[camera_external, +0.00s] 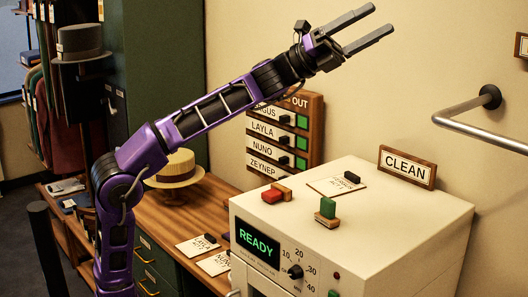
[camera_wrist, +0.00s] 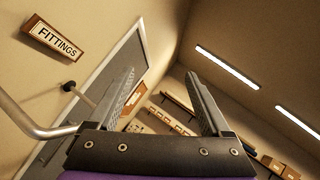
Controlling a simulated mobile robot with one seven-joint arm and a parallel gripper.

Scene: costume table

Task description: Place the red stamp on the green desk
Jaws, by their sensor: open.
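A red stamp (camera_external: 272,196) with a wooden part lies on top of the cream machine, near its left edge. The desk (camera_external: 216,198), with a brown wooden top and green drawer fronts (camera_external: 148,266), stands at the lower left, beside the machine. My gripper (camera_external: 382,20) is open and empty, raised high above the machine and pointing up to the right. Neither the stamp nor the desk shows in the wrist view.
The cream machine (camera_external: 430,215) also carries a green stamp (camera_external: 327,209), a card with a dark block (camera_external: 352,177) and a CLEAN sign (camera_external: 407,167). A straw hat (camera_external: 175,168) and cards (camera_external: 198,245) are on the desk. A metal rail (camera_external: 490,135) juts from the wall.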

